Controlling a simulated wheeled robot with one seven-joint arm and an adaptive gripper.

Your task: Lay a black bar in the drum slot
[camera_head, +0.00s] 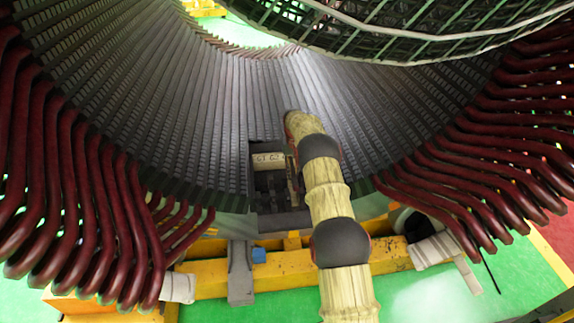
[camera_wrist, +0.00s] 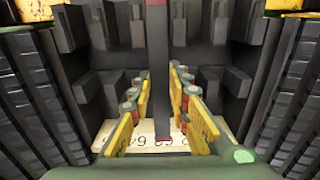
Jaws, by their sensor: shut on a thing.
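The black bar (camera_wrist: 159,60) is a thin dark strip with a reddish mark near its top, running up the middle of the wrist view. My gripper (camera_wrist: 162,112) has yellow fingers with red joints on both sides of the bar and is shut on it. Any contact between pads and bar is too small to make out. The gripper's fingers and the bar cannot be made out there. The particular drum slot cannot be told apart.
Dark red coil ends (camera_head: 90,190) fan out at the left, and more (camera_head: 480,180) at the right. A dark mesh cylinder (camera_head: 400,40) hangs at the top. A yellow frame (camera_head: 280,283) crosses below the drum. In the wrist view, ribbed walls (camera_wrist: 30,90) stand close on both sides.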

